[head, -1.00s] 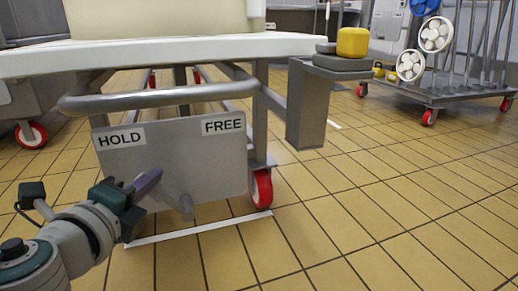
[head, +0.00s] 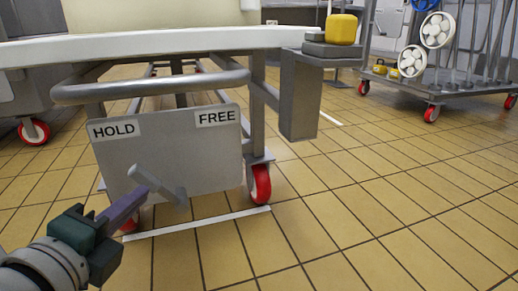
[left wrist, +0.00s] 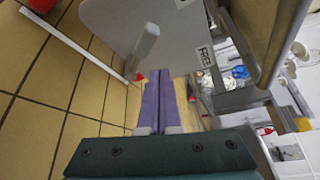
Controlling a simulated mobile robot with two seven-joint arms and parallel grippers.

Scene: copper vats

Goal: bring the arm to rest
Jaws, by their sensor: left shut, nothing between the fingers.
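My left gripper (head: 142,190) has dark green jaws and purple fingers. It is at the lower left of the head view, its fingers together and empty, pointing up toward a grey plate (head: 215,160) under a cart. The plate has a HOLD label (head: 114,130) at left and a FREE label (head: 216,117) at right. A grey lever (head: 166,188) slants across the plate's lower left, behind the fingertips in the head view. In the left wrist view the shut fingers (left wrist: 160,78) stand apart from the lever (left wrist: 144,47). My right gripper is not in view.
The cart has a white top (head: 190,42), a grey rail (head: 150,88) and red wheels (head: 259,183). A yellow block (head: 341,29) sits on a grey support at its right corner. A rack trolley (head: 440,88) stands back right. The tiled floor at right is clear.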

